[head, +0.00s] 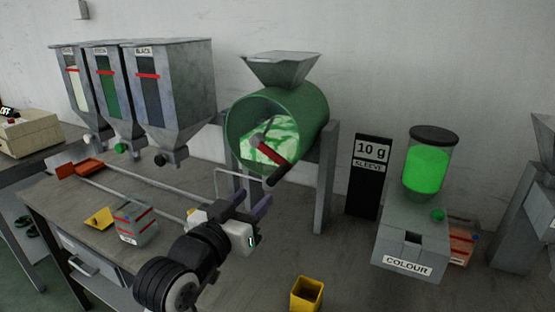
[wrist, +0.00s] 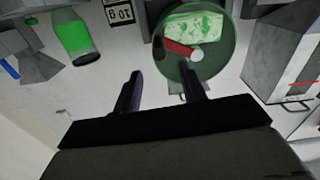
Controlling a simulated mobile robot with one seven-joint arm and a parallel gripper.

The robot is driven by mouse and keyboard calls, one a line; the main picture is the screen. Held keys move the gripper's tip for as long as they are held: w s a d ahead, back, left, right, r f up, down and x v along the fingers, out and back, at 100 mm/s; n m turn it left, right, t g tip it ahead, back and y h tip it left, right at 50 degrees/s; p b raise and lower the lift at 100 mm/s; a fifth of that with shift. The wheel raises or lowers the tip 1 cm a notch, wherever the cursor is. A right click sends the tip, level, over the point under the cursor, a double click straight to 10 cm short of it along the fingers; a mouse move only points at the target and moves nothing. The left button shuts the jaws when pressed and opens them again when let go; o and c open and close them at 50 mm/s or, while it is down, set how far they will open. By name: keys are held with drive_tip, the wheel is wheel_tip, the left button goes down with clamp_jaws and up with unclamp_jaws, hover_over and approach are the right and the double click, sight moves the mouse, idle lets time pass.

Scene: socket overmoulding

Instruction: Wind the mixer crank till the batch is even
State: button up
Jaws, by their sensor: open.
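The mixer is a green drum (head: 308,108) on grey legs with a grey hopper on top, at the centre of the head view. Its round front shows a window (head: 280,130) with patchy green and white contents. A red crank arm (head: 268,152) runs from the hub down to a dark handle (head: 279,175). In the wrist view the drum (wrist: 221,60) is at the top, with the red crank arm (wrist: 178,47) pointing left. My gripper (head: 247,205) is open and empty, below and in front of the handle, apart from it. Its two fingers also show in the wrist view (wrist: 160,88).
Three hoppers (head: 185,95) stand at the left. A rail (head: 150,200) runs along the bench below them. A grey box (head: 135,222) and yellow scoop (head: 99,217) sit at left. A yellow cup (head: 307,295) is in front. The colour dispenser (head: 410,235) stands right.

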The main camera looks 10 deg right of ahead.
sight(278, 175)
drive_tip(key=p+x, duration=0.3)
drive_tip(key=x, duration=0.8)
drive_tip(key=shift+w+d+p, duration=0.15)
drive_tip(key=shift+d+p, duration=0.05)
drive_tip(key=shift+p, duration=0.1)
drive_tip(key=shift+c, duration=0.3)
clamp_jaws()
